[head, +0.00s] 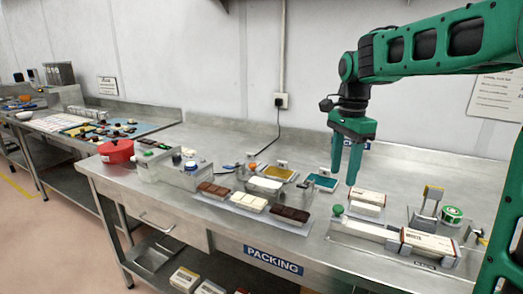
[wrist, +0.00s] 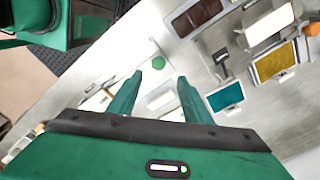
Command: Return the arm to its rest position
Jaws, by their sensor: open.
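My green arm (head: 440,45) reaches in from the upper right in the head view. My gripper (head: 347,165) points down above the packing bench (head: 225,225), with its two fingers apart. In the wrist view the gripper (wrist: 158,88) shows both green fingertips spread, with nothing between them but the bench and items further below. The gripper is empty and appears clear of the things under it.
Below and right of the gripper are white boxes (head: 367,197), a long box (head: 430,243) and a green-topped roll (head: 452,214). Chocolate bars (head: 290,214) lie on a tray to the left. A red pot (head: 116,151) stands further left. The wall is behind the bench.

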